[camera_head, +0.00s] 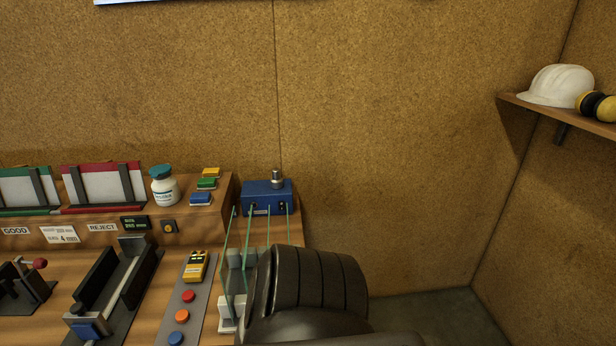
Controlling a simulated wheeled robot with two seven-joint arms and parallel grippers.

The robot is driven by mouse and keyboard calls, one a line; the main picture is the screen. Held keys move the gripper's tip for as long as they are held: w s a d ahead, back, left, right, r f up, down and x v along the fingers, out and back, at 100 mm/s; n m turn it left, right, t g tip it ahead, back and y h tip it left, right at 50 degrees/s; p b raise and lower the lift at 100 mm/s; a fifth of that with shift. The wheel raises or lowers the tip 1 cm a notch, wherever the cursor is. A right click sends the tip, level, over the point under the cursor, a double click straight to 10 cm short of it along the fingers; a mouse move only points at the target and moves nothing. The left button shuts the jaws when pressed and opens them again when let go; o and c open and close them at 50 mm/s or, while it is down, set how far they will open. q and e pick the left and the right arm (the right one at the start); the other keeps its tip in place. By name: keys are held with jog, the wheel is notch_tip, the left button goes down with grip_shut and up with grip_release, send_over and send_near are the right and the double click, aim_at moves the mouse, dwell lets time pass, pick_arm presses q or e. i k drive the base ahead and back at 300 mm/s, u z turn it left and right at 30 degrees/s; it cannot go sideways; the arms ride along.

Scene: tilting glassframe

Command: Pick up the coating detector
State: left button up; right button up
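A small yellow and black handheld device, which looks like the coating detector (196,266), lies on the upper end of a grey strip on the wooden bench. Red, orange and blue round buttons line the strip below it. Nothing is touching the device. A large dark ribbed arm part, apparently mine, rises at the bottom centre, to the right of the device. It covers part of the bench's right side. Neither gripper's fingers can be seen.
A white helmet (558,86) sits on the right wall shelf.

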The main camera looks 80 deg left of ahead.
aim_at(194, 271)
jog(key=i, duration=0.5)
jog(key=u, duration=2.35)
